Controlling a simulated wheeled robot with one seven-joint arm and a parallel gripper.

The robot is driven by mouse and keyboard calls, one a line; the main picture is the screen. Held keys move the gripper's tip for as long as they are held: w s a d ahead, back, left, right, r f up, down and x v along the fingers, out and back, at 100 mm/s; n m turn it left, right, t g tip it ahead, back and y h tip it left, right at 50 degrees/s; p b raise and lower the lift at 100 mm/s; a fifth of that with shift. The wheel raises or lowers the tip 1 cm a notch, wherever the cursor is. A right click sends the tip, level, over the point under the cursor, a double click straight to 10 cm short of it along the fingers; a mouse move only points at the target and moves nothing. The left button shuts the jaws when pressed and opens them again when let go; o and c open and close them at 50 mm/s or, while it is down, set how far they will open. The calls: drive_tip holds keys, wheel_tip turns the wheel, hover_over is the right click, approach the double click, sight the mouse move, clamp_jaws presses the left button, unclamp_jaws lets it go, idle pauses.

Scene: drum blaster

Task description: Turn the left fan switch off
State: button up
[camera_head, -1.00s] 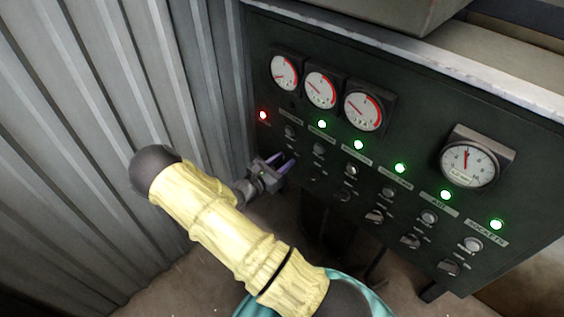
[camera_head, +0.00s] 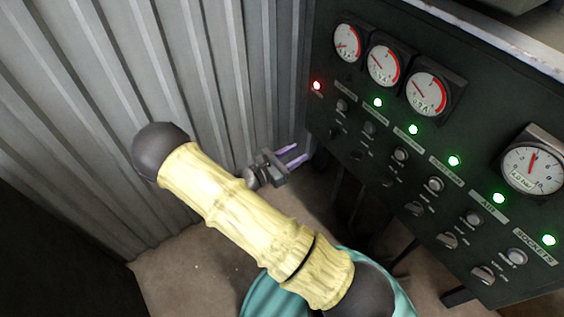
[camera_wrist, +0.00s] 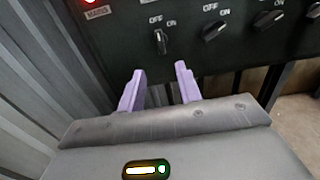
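The leftmost rotary switch (camera_head: 335,132) is a small dark knob low on the dark control panel (camera_head: 415,135). Its own label is not readable. In the wrist view this switch (camera_wrist: 161,41) stands nearly upright below "OFF" and "ON" marks, leaning slightly to the OFF side. The neighbouring knob (camera_wrist: 214,31) is tilted toward ON. My gripper (camera_head: 297,154) is at the panel's left end, with a gap between its purple fingers and the panel. In the wrist view my gripper (camera_wrist: 158,80) is open and empty, its fingertips below the switch.
A red lamp (camera_head: 317,85) is lit at the panel's left, and several green lamps (camera_head: 454,160) are lit along the row. Gauges (camera_head: 427,94) stick out above. A corrugated grey wall (camera_head: 100,80) stands close on the left. Bare floor (camera_head: 190,270) lies below.

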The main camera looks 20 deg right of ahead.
drive_tip(key=v, duration=0.4)
drive_tip(key=shift+a, duration=0.2)
drive_tip(key=s+d+r+m+g+y+p, duration=0.4)
drive_tip(key=s+r+m+g+y, duration=0.2)
drive_tip(key=s+m+g+y, duration=0.35)
drive_tip(key=s+a+r+m+t+y+p, duration=0.1)
drive_tip(key=r+m+t+y+p, duration=0.1)
drive_tip(key=r+m, duration=0.4)
drive_tip(key=s+a+r+m+t+y+p, duration=0.1)
drive_tip(key=s+r+m+t+y+p, duration=0.1)
drive_tip(key=r, duration=0.7)
drive_tip(key=m+t+y+p, duration=0.1)
drive_tip(key=m+t+y, duration=0.1)
drive_tip(key=m+y, duration=0.1)
drive_tip(key=shift+s+a+r+m, duration=0.2)
drive_tip(key=shift+a+r+m, duration=0.15)
drive_tip(key=shift+m, duration=0.5)
drive_tip(key=shift+y, duration=0.25)
